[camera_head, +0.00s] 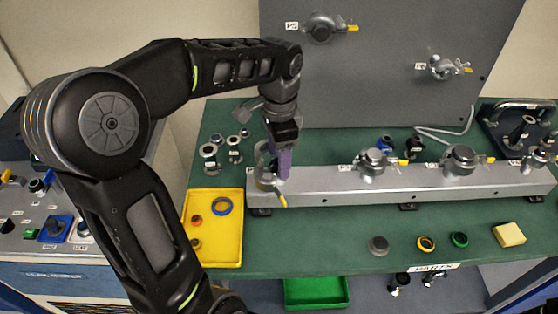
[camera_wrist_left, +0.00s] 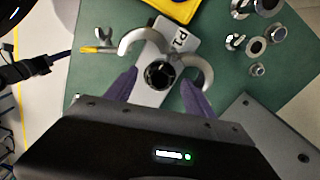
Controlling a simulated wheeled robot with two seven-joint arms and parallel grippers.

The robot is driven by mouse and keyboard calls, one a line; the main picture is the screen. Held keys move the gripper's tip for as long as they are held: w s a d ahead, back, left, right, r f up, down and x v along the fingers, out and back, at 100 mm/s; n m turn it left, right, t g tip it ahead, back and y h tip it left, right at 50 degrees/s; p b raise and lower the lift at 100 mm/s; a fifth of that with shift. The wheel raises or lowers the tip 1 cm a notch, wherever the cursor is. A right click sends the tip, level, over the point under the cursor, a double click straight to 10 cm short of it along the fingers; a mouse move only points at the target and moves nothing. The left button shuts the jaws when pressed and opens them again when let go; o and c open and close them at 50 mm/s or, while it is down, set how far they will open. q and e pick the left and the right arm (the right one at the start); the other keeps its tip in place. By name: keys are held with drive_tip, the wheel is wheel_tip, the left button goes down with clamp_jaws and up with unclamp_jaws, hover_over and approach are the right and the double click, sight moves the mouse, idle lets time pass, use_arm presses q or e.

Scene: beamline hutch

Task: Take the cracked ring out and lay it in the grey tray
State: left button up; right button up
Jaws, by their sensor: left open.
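My left gripper (camera_head: 279,166) is over the left end of the grey rail (camera_head: 325,188). In the left wrist view its two purple fingers (camera_wrist_left: 160,80) are apart, one on each side of a dark round ring-like part (camera_wrist_left: 159,74). That part sits at a silver clamp (camera_wrist_left: 137,41) whose curved halves are swung open beside the P1 label (camera_wrist_left: 181,37). The fingers do not visibly grip it. I cannot make out a crack. I cannot identify a grey tray. My right gripper is not in view.
Other clamps (camera_head: 372,162) stand along the rail. Loose metal fittings (camera_head: 208,150) lie behind left. A grey cap, rings and a sponge (camera_head: 508,235) lie in front. A green bin (camera_head: 316,292) is below.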

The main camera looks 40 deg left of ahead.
use_arm(q)
drive_tip(key=shift+c, duration=0.5)
clamp_jaws()
idle(0.6)
wheel_tip(320, 180, up, 5)
drive_tip(key=shift+f+b, duration=0.15)
drive_tip(key=shift+b, duration=0.3)
wheel_tip(320, 180, up, 5)
drive_tip(key=p, duration=0.3)
